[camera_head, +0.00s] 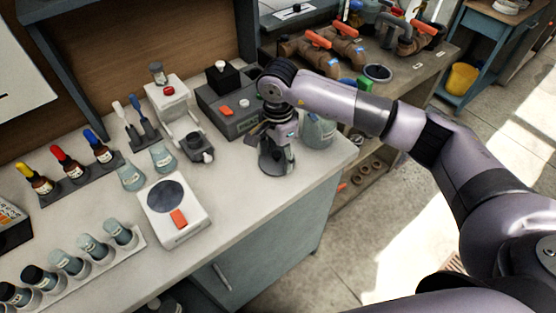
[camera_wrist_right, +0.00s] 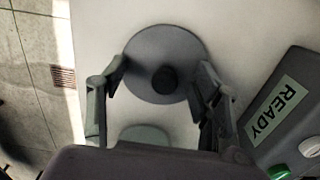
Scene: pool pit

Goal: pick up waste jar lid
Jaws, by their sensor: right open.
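The waste jar lid, a round grey disc with a dark knob in its middle, lies on the pale counter (camera_wrist_right: 95,35) in the right wrist view (camera_wrist_right: 180,50). My right gripper (camera_wrist_right: 160,78) is open above it, with one finger at each side of the disc. The fingers overlap the lid's edges in the picture; I cannot tell whether they touch it. In the head view my right gripper (camera_head: 277,150) points down near the counter's right end and mostly hides the lid. A pale glass jar (camera_head: 319,132) stands just behind it to the right. My left gripper is not in view.
A grey device with a READY label (camera_wrist_right: 278,108) stands close to the right gripper; it also shows in the head view (camera_head: 232,108). A white plate device (camera_head: 176,210), beakers (camera_head: 131,177) and dropper bottles (camera_head: 70,165) stand further left.

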